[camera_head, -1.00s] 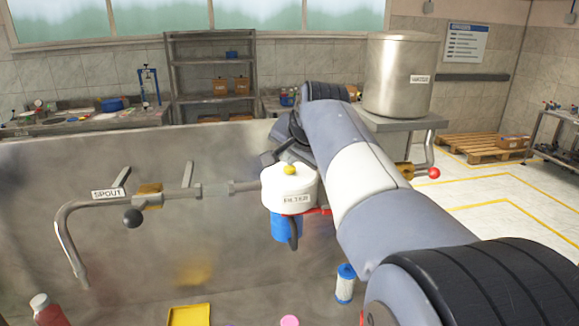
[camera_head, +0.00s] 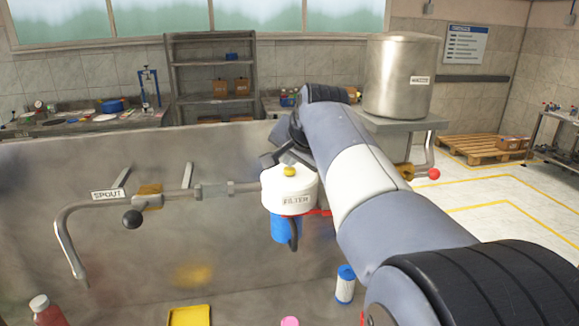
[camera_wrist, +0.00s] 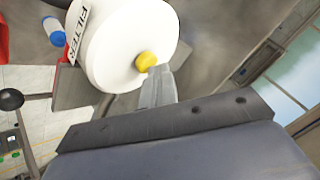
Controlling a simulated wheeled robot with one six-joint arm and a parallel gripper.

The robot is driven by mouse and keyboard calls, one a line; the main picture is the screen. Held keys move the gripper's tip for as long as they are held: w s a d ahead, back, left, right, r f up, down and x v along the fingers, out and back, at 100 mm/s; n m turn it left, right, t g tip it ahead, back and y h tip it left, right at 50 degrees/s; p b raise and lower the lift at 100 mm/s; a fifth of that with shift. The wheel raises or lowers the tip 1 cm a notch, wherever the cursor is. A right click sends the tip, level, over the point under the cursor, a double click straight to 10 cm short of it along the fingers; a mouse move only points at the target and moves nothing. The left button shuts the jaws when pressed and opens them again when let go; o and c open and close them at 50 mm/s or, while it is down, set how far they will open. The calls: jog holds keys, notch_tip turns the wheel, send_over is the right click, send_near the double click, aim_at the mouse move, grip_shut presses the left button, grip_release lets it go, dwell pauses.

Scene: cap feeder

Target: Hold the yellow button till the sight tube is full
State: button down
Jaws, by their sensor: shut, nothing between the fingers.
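The yellow button (camera_head: 289,171) sits on top of the white filter head (camera_head: 290,199), which is labelled FILTER. In the wrist view the button (camera_wrist: 146,60) is at the tips of my gripper (camera_wrist: 153,73). The fingers are shut with nothing between them, and their tips appear to touch the button's edge. In the head view my gripper (camera_head: 283,161) is just above and behind the button, partly hidden by my arm. A blue bowl (camera_head: 286,229) hangs under the filter head. I cannot make out a sight tube or its level.
A pipe (camera_head: 90,208) labelled SPOUT, with a black-knobbed valve (camera_head: 132,218), runs left from the filter. A steel tank (camera_head: 397,75) and a red-knobbed valve (camera_head: 433,174) are at the right. A blue-and-white cartridge (camera_head: 345,284), red bottle (camera_head: 45,310) and yellow tray (camera_head: 189,316) are below.

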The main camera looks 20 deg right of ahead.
aim_at(291, 171)
dwell(0.3)
jog(key=shift+r+p, duration=0.85)
jog(key=shift+r, duration=0.05)
notch_tip(291, 171, up, 3)
jog(key=shift+f+p, duration=0.1)
jog(key=shift+p, duration=0.95)
jog(key=shift+r, duration=1.1)
jog(key=shift+r, duration=1.85)
jog(key=shift+f, duration=0.1)
